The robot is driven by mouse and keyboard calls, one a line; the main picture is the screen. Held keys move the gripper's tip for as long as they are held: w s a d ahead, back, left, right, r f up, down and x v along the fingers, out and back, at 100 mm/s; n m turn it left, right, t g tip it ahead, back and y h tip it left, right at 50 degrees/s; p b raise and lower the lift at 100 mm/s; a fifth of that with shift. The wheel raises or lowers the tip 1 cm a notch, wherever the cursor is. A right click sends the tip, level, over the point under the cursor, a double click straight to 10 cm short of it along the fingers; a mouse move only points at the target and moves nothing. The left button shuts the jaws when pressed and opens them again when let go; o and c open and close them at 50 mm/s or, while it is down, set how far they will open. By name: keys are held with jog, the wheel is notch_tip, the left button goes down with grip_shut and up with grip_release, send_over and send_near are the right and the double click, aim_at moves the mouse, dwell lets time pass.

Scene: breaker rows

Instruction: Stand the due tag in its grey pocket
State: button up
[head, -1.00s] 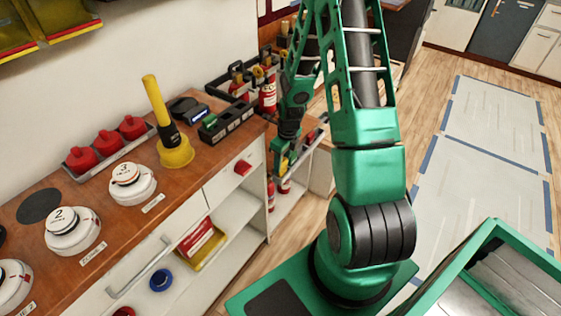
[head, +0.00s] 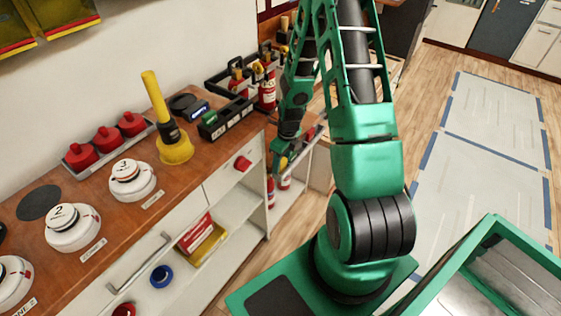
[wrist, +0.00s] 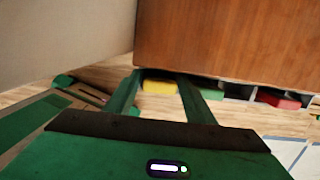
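My gripper (wrist: 159,82) has two dark green fingers that stand apart in the wrist view. A yellow block-like thing (wrist: 160,87) shows between the fingertips, under the edge of a brown wooden surface. I see no clear contact with the fingers. In the head view my gripper (head: 283,160) is low, beside the right end of the wooden counter, and its fingertips are hard to make out. A dark rack with pale labels (head: 228,122) stands on the counter, with a green piece at its left end. I cannot tell which thing is the due tag or the grey pocket.
The counter (head: 112,207) holds a yellow plunger-like tool (head: 174,148), white numbered domes (head: 131,179) and a tray of red knobs (head: 106,140). Red extinguishers (head: 267,92) stand behind. A red block (wrist: 278,98) shows right in the wrist view. Floor right of my arm is open.

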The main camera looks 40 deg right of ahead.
jog(key=shift+o, duration=0.7)
notch_tip(320, 180, up, 11)
jog(key=s, duration=0.1)
jog(key=shift+d+f, duration=0.15)
jog(key=shift+d, duration=0.05)
jog(key=shift+s, duration=0.1)
dwell(0.3)
jog(key=s+a+r+n, duration=0.2)
jog(key=s+r+n, duration=0.9)
jog(key=s+n, duration=0.2)
jog(key=s+a+r+n+g, duration=0.1)
jog(key=s+r+n, duration=1.1)
jog(key=s, duration=0.2)
jog(key=shift+s+a+r+n, duration=0.15)
jog(key=shift+a+r+n, duration=0.1)
jog(key=shift+a+n, duration=0.15)
